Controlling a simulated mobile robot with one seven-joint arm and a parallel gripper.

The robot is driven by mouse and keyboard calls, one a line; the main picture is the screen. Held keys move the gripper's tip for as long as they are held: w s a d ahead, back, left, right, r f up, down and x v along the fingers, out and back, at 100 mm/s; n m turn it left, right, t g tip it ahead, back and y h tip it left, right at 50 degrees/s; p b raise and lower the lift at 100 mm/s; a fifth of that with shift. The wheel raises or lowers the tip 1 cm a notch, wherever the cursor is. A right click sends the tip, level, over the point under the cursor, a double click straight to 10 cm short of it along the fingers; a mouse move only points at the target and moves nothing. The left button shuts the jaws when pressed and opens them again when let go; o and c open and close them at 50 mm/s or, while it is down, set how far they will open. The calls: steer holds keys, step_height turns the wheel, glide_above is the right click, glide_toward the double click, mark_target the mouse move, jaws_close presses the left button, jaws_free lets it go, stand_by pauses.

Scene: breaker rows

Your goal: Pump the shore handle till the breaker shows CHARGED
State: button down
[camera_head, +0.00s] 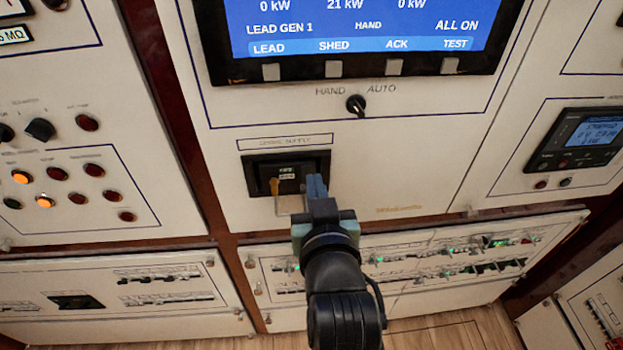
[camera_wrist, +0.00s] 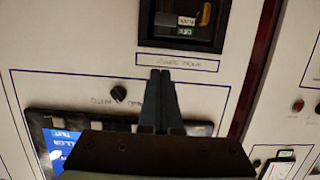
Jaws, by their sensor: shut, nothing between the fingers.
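The shore supply breaker (camera_head: 262,171) is a black framed unit in the white panel, under a small label plate (camera_head: 285,143). Its short yellow handle (camera_head: 275,187) is on the left of its face in the head view. In the wrist view the breaker (camera_wrist: 150,22) is at the top, with the yellow handle (camera_wrist: 204,15) on its right. A pale plate and a small green window (camera_wrist: 185,31) show beside the handle; their text is too small to read. My gripper (camera_head: 316,181) is shut and empty, by the breaker's lower right corner, apart from the handle; its fingertips (camera_wrist: 161,73) also show.
A blue display (camera_head: 360,25) with buttons is above, with a HAND/AUTO knob (camera_head: 356,105) below it. Rows of small breakers (camera_head: 450,255) fill the lower panels. A lamp panel (camera_head: 75,175) is at left. Bare panel lies right of the breaker.

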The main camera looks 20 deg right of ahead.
steer(key=p, duration=0.2)
glide_above(308, 167)
steer(key=s, duration=0.4)
steer(key=shift+w+a+f, duration=0.15)
steer(key=shift+a+f, duration=0.05)
steer(key=shift+f, duration=0.25)
steer(key=shift+w+a+f, duration=0.1)
steer(key=shift+a+f, duration=0.1)
steer(key=shift+f, duration=0.25)
steer(key=f, duration=0.1)
steer(key=s+p, duration=0.1)
steer(key=f, duration=0.1)
steer(key=shift+s+a+f, duration=0.25)
steer(key=shift+f, duration=0.1)
steer(key=shift+s+a+f, duration=0.1)
steer(key=shift+s+f, duration=0.2)
steer(key=shift+f, duration=0.15)
steer(key=shift+f, duration=0.1)
steer(key=shift+s+f+t+b, duration=0.15)
steer(key=shift+t+b, duration=0.15)
steer(key=shift+b, duration=0.4)
